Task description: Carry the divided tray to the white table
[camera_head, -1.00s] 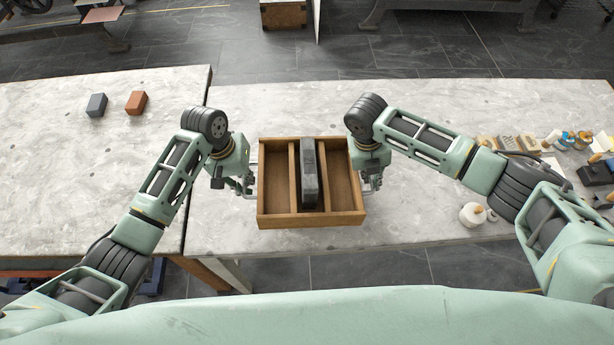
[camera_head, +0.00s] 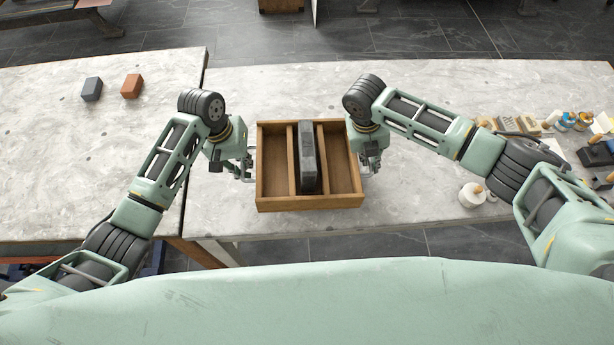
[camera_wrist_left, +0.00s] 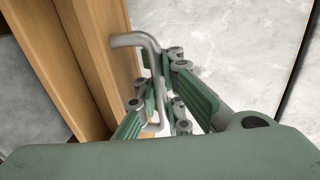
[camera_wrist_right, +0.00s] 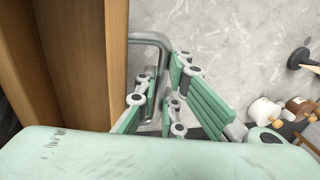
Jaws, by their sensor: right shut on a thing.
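The divided tray (camera_head: 276,205) is a wooden box with three compartments, near the front of a pale stone-topped table (camera_head: 270,92). A dark grey block (camera_head: 308,158) is in its middle compartment; the side compartments look empty. My left gripper (camera_head: 247,170) is at the tray's left metal handle (camera_wrist_left: 153,55). Its fingers are on both sides of the handle, but I cannot tell whether they grip it. My right gripper (camera_head: 372,163) is shut on the right metal handle (camera_wrist_right: 162,55). The tray looks level; contact beneath it is hidden.
A second pale table (camera_head: 85,160) stands at the left with a dark block (camera_head: 92,89) and a reddish block (camera_head: 132,86). A white jar (camera_head: 472,195) and several small tools and bottles are at the right. The tabletop behind the tray is clear.

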